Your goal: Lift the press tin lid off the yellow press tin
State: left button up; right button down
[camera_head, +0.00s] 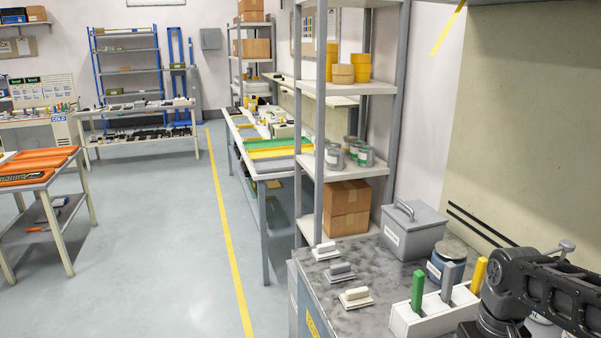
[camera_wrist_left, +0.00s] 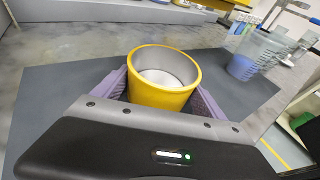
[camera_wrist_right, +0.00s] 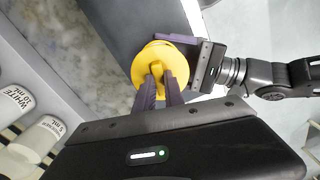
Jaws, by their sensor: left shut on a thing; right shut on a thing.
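The yellow press tin (camera_wrist_left: 160,97) stands between the purple fingers of my left gripper (camera_wrist_left: 161,88) in the left wrist view, and the gripper is shut on it. Its top is uncovered, showing a grey inner wall and pale bottom. The yellow press tin lid (camera_wrist_right: 152,58), a round disc with an upright grip, is in the right wrist view. My right gripper (camera_wrist_right: 160,85) is shut on that grip. My left gripper (camera_wrist_right: 207,66) also shows just beyond the lid, where the lid hides the tin. The head view shows neither tin nor lid.
A clear jug with blue liquid (camera_wrist_left: 245,62) stands right of the tin on a dark grey surface (camera_wrist_left: 60,100). White labelled containers (camera_wrist_right: 17,98) stand left in the right wrist view. The head view shows a white holder (camera_head: 432,314) with coloured handles and a grey lidded box (camera_head: 412,232).

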dwell(0.4)
pick_arm(q)
jog(key=o, duration=2)
jog(key=v, duration=1.2)
